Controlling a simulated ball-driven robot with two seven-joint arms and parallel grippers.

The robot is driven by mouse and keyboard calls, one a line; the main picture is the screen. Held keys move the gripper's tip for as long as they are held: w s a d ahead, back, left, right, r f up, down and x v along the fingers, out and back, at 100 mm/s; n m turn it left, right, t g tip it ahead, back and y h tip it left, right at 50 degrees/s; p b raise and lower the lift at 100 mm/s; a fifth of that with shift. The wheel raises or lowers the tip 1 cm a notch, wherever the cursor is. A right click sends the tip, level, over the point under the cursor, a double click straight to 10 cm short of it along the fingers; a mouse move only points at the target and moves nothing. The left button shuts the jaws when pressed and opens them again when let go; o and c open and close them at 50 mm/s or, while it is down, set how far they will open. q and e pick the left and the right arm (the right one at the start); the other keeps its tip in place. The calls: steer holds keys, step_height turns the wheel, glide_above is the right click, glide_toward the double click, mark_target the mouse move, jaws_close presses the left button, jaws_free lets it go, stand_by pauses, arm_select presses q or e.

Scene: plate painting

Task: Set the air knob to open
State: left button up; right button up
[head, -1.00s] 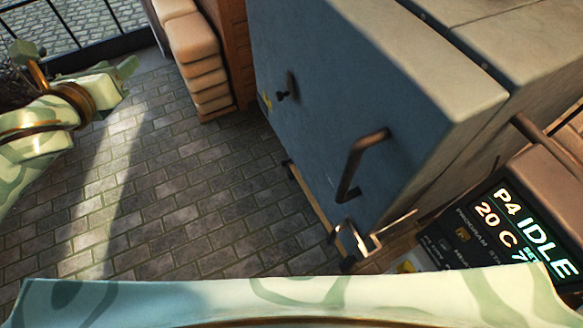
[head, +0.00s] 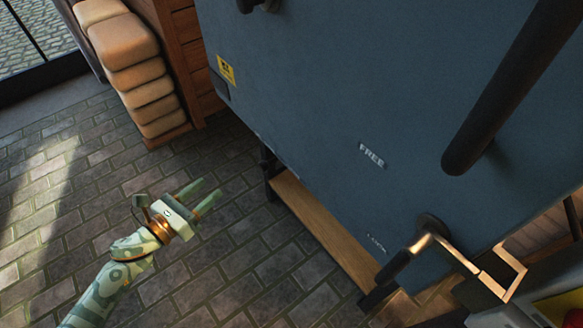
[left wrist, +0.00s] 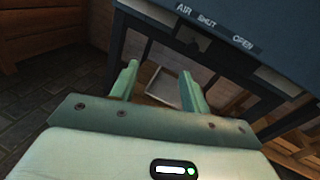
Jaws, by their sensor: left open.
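The labels AIR, SHUT and OPEN show in the left wrist view along the lower edge of the blue-grey kiln (left wrist: 285,28). A small dark part sits just under SHUT; I cannot tell whether it is the air knob or which way it points. In the head view the kiln (head: 310,90) fills the upper right, and no air knob can be made out there. My left gripper (head: 206,193) is open and empty, low over the paving and left of the kiln's lower edge. Its two green fingers (left wrist: 160,92) point toward the kiln's underside in the wrist view.
A large dark door handle (head: 520,85) juts from the kiln. A latch lever (head: 405,260) stands below the FREE label. A wooden beam (head: 320,228) runs under the kiln. Stacked tan blocks (head: 130,65) stand at upper left. The paving around my left gripper is clear.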

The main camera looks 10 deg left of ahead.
mark_target(261, 169)
arm_select(q)
steer(key=w+d+h+b, duration=0.1)
steer(key=w+d, duration=0.2)
steer(key=d, duration=0.1)
steer(key=w+d+m+h, duration=0.1)
steer(key=w+d, duration=0.3)
steer(key=w+d+m+g+h+b, duration=0.1)
steer(key=w+d, duration=0.2)
steer(key=d, duration=0.1)
steer(key=shift+w+r+b, duration=0.3)
steer(key=shift+w+r, duration=0.05)
steer(key=shift+r, duration=0.05)
steer(key=shift+w+d, duration=0.35)
steer(key=shift+w, duration=0.05)
arm_select(e)
steer(key=w+a+r+n+t, duration=0.1)
steer(key=w, duration=0.8)
steer(key=shift+r+h, duration=0.3)
